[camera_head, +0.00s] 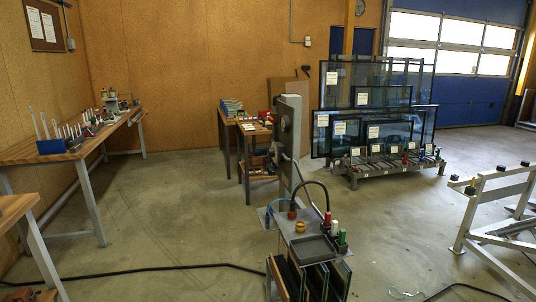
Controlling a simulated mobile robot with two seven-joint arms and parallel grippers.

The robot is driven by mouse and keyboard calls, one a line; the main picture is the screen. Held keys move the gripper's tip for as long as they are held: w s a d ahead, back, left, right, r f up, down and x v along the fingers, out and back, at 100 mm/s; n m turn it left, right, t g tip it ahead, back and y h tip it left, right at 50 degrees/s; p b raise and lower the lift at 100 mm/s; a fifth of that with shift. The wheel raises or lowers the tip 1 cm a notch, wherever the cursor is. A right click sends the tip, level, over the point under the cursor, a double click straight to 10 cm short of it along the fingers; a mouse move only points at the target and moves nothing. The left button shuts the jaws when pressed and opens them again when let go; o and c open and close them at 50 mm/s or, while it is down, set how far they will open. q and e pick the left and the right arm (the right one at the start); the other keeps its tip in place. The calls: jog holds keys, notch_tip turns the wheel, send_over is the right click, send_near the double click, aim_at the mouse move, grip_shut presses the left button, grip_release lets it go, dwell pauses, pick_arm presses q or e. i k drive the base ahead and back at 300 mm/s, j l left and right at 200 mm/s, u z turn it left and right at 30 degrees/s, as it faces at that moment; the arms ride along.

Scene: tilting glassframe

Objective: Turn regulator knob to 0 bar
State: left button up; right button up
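A grey upright post (291,125) stands near the middle of the view with a round, dial-like part on its face. Below it is a grey stand (285,222) with a black curved hose (313,184) and small coloured fittings. A red-brown fitting (292,212) sits at one hose end, with a yellow one (300,227) just below it. I cannot tell which of these parts is the regulator knob, and no pressure reading is legible. Neither of my grippers shows in the head view.
A long wooden workbench (50,152) runs along the left wall. A smaller table (229,118) stands behind the post. Glass panes (372,97) stand on a rack at the back right. A grey metal frame (480,215) is at right. A black cable (150,270) crosses the floor.

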aim_at(270, 151)
jog(key=i+z, duration=0.15)
jog(key=z, duration=0.25)
jog(key=i+z, duration=0.1)
jog(key=z, duration=0.3)
jog(key=i+j+z, duration=0.4)
jog(key=i+j, duration=0.3)
jog(key=i, duration=0.15)
jog(key=i+j, duration=0.4)
jog(key=i, duration=0.05)
